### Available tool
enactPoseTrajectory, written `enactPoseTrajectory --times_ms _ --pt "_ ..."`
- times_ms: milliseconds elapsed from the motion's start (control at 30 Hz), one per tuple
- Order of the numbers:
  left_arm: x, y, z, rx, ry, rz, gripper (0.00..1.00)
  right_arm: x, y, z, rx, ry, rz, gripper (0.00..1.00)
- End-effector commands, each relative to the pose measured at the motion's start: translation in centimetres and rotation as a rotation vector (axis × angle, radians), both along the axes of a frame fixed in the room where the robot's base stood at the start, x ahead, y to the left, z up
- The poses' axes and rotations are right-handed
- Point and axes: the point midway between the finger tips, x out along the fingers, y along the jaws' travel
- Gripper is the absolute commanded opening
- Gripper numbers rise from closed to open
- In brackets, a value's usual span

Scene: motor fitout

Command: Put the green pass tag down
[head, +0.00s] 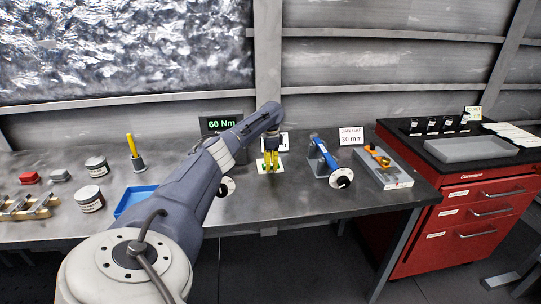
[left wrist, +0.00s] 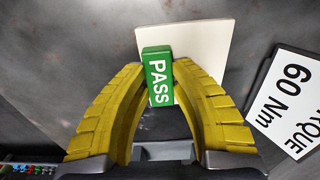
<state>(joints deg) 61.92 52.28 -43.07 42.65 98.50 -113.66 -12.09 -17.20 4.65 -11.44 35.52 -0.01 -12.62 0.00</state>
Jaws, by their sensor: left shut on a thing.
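The green pass tag (left wrist: 157,66) is a small block with white PASS lettering, seen in the left wrist view. It lies between the yellow fingertips of my left gripper (left wrist: 158,82), which is shut on it. A pale square plate (left wrist: 205,45) is behind the tag; I cannot tell whether they touch. In the head view my left gripper (head: 271,167) points down over this plate (head: 281,168) on the grey bench. Only bits of green show there at the fingertips. My right gripper is not in view.
A 60 Nm display (head: 221,124) stands behind my left arm. To the right are a blue tool on a stand (head: 323,152), a 30 mm sign (head: 351,137) and a grey fixture with orange parts (head: 391,172). A blue tray (head: 130,199) and round tins (head: 90,198) are left.

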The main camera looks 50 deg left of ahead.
Motion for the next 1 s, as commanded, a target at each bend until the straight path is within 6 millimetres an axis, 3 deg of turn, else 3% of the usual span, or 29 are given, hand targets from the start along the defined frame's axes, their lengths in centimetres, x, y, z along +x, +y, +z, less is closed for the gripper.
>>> enactPoseTrajectory --times_ms 33,67,233,633,1000 --pt "0.0 0.0 -0.2 -0.001 0.001 0.0 0.01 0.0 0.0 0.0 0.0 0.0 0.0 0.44" --pt "0.0 0.0 -0.2 0.0 0.0 0.0 0.28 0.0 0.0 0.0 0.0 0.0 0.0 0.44" --pt "0.0 0.0 -0.1 0.0 0.0 0.0 0.46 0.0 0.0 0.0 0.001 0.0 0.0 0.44" --pt "0.0 0.0 0.9 0.0 -0.001 -0.001 0.46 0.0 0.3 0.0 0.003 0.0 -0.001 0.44" --pt "0.1 0.0 7.2 0.001 -0.003 -0.001 0.46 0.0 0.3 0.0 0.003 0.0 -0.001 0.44"
